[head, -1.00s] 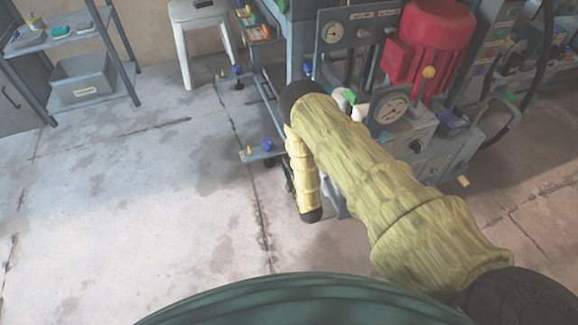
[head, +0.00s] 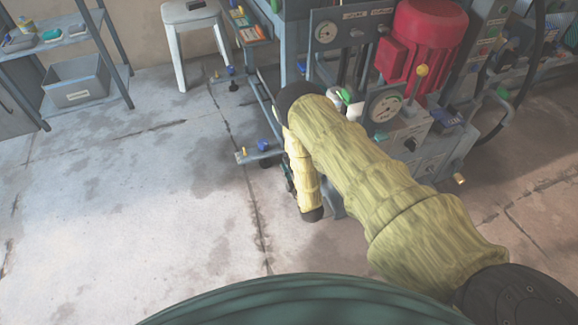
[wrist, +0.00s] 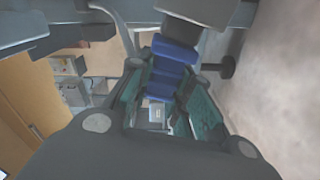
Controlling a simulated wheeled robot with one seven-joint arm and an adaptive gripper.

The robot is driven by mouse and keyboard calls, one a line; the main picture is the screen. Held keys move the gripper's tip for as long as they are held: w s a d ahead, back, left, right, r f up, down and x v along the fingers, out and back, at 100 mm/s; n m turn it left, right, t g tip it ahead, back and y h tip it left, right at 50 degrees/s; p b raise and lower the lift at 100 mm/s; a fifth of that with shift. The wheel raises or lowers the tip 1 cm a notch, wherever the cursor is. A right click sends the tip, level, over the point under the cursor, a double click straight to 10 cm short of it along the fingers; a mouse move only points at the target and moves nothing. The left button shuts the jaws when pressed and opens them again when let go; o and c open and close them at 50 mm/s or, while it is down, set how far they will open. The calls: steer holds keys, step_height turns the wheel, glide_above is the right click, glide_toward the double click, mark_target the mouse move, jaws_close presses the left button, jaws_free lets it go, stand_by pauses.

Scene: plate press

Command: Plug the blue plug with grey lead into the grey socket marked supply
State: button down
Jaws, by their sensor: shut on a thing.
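In the wrist view, the blue plug (wrist: 172,62) sits between the green-lined fingers of my gripper (wrist: 165,82). The gripper is shut on it. The plug's ribbed blue body points up in the picture, and its upper end meets or overlaps a grey block (wrist: 205,10); I cannot tell whether they touch. I cannot tell whether that block is the socket marked supply, and no supply marking is readable. The grey lead cannot be made out for certain. In the head view, my forearm hides the gripper and the plug.
The press stands close ahead, with a red motor (head: 425,45), a pressure gauge (head: 384,107) and a low bracket carrying a blue knob (head: 263,145). A white stool (head: 190,20) and a shelf with a grey bin (head: 77,82) stand back left. The floor at left is clear.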

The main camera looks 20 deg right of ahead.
steer(key=shift+d+f, duration=0.1)
steer(key=shift+d, duration=0.35)
steer(key=c, duration=1.2)
jaws_free()
steer(key=shift+c, duration=0.2)
steer(key=s, duration=1.2)
steer(key=shift+d, duration=0.25)
